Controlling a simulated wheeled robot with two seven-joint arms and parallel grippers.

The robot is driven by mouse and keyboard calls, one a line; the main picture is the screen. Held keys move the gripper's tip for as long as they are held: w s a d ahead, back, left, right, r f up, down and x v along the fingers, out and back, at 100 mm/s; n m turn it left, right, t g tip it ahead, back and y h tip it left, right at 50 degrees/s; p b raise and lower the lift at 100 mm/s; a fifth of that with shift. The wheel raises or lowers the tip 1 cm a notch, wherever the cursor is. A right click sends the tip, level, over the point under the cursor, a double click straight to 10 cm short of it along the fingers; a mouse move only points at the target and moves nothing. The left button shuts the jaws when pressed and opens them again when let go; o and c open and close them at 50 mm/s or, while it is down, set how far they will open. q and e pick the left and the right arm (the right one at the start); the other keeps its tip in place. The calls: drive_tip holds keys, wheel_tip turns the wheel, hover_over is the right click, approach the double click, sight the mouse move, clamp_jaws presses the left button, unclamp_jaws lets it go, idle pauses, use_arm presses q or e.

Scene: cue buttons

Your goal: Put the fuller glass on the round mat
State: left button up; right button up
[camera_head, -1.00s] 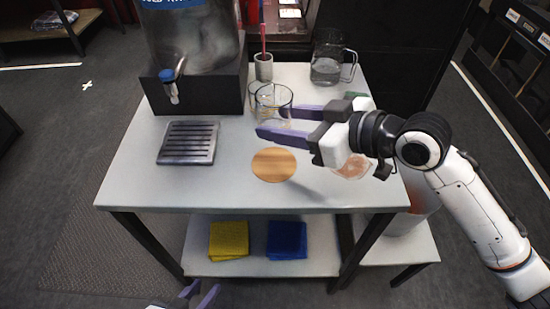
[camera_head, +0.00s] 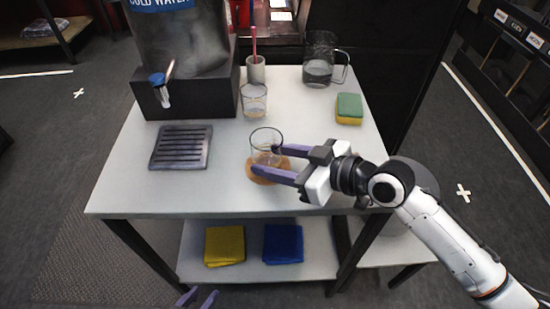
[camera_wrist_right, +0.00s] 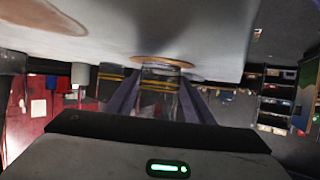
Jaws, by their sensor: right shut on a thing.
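My right gripper (camera_head: 287,164) is shut on a clear glass (camera_head: 266,140), with its fingers on either side of it. The glass is upright over the round wooden mat (camera_head: 263,180); I cannot tell if its base touches. In the right wrist view the glass (camera_wrist_right: 160,88) shows between the fingers, its base end overlapping the mat (camera_wrist_right: 142,59). A second glass (camera_head: 254,101) stands farther back on the table, with a little liquid low in it. The held glass's level is hard to read. My left gripper (camera_head: 198,298) is open and empty at the bottom edge.
A dark water dispenser (camera_head: 185,92) stands at the back left, with a drip grate (camera_head: 181,147) before it. A cup (camera_head: 256,70), a jug (camera_head: 319,66) and a sponge (camera_head: 349,108) stand behind. A reddish disc (camera_wrist_right: 40,16) shows in the wrist view. The table's front left is clear.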

drive_tip(key=shift+f, duration=0.15)
drive_tip(key=o, duration=1.2)
drive_tip(key=shift+r, duration=0.25)
drive_tip(key=shift+s+d, duration=0.2)
drive_tip(key=shift+d, duration=0.15)
drive_tip(key=v, duration=1.1)
drive_tip(key=shift+s+b, duration=0.1)
drive_tip(key=shift+b, duration=0.2)
